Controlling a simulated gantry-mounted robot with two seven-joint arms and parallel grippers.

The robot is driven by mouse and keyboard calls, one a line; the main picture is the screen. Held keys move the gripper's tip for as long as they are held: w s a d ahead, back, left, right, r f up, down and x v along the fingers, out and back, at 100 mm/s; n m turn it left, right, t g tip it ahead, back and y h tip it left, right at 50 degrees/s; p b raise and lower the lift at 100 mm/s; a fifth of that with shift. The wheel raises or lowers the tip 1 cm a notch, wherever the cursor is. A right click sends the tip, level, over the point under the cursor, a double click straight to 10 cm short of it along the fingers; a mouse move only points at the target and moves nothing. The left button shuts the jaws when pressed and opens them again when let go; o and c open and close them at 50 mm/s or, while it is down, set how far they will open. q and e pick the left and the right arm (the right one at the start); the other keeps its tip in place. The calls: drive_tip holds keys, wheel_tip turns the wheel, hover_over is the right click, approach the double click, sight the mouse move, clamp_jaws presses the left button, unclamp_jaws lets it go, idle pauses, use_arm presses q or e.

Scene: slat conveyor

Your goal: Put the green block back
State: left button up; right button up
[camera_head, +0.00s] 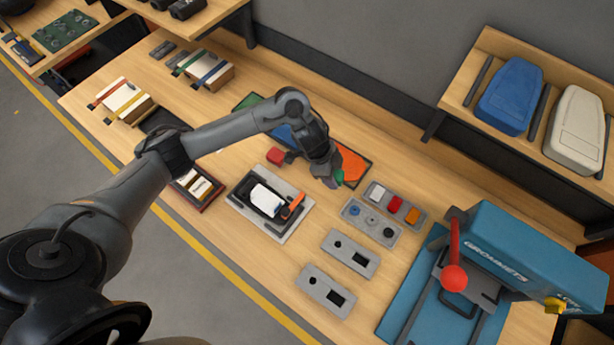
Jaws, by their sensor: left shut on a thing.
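My left gripper (333,183) reaches in from the left and points down over the workbench, close to the orange section of a mat. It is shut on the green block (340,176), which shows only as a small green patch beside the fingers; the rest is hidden. Whether the block touches the surface I cannot tell. The mat has a green section (247,102), a blue section (284,136) partly behind my arm, and an orange section (352,166). My right gripper is not in view.
A red block (275,156) lies by the blue section. Two grey plates (350,254) lie nearer. A teal grommet press (520,262) with a red-knobbed lever fills the right.

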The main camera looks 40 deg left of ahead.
use_arm(q)
drive_tip(key=a+f, duration=0.2)
drive_tip(key=a, duration=0.1)
drive_tip(key=a+f, duration=0.2)
drive_tip(key=a, duration=0.2)
drive_tip(key=s+a+f, duration=0.1)
drive_tip(key=a+f, duration=0.1)
drive_tip(key=a, duration=0.2)
drive_tip(key=shift+f+p, duration=0.2)
drive_tip(key=shift+p, duration=0.15)
drive_tip(key=shift+f, duration=2)
drive_tip(key=shift+f, duration=0.1)
drive_tip(key=shift+f, duration=0.15)
drive_tip(key=o, duration=1.1)
drive_tip(key=shift+r, duration=0.2)
